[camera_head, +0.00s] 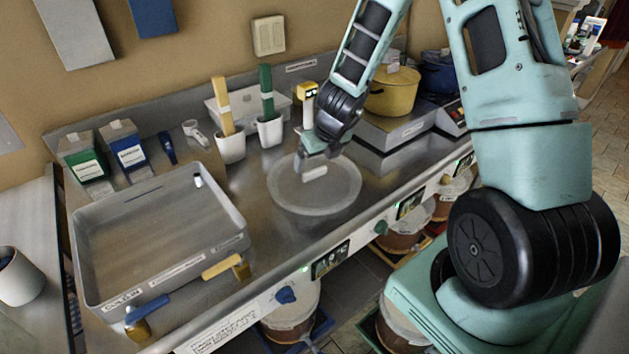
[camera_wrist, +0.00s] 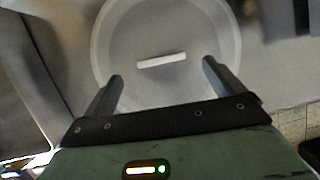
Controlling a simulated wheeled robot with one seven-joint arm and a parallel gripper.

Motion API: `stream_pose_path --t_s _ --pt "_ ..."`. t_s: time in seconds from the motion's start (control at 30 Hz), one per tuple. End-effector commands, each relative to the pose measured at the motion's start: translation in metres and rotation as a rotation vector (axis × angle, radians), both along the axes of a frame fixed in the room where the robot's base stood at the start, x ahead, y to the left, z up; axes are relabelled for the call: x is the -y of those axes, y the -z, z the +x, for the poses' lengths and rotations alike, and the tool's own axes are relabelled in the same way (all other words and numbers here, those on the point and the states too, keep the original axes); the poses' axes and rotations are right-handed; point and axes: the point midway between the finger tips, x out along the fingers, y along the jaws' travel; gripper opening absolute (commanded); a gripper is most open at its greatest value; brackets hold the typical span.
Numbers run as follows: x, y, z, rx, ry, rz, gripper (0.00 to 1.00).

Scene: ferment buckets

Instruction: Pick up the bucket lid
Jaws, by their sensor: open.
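The bucket lid (camera_head: 342,197) is a round translucent disc lying flat on the steel counter. It has a pale bar handle (camera_head: 315,173) at its middle. My gripper (camera_head: 307,163) is over the lid near the handle in the head view. In the wrist view, the lid (camera_wrist: 165,88) lies ahead of my gripper (camera_wrist: 163,70), whose two fingers are apart and empty. The handle (camera_wrist: 161,60) shows beyond and between the fingertips, and I see no finger touching it. Part of the lid's near side is hidden by my gripper in the wrist view.
A large steel tray (camera_head: 222,192) stands left of the lid. White cups (camera_head: 231,148) with yellow and green paddles are behind it. A yellow pot (camera_head: 393,92) stands at the right on a raised unit. Lidded buckets (camera_head: 292,318) sit below the counter.

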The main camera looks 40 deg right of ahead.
Motion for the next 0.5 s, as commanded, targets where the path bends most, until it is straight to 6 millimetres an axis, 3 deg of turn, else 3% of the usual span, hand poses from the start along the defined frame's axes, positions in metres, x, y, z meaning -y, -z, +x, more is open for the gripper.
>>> stream_pose_path --t_s 0.33,0.5 --pt "0.002 0.037 0.012 -0.004 -0.002 0.003 0.94" --pt "0.003 0.047 0.016 -0.001 0.000 0.001 0.94"
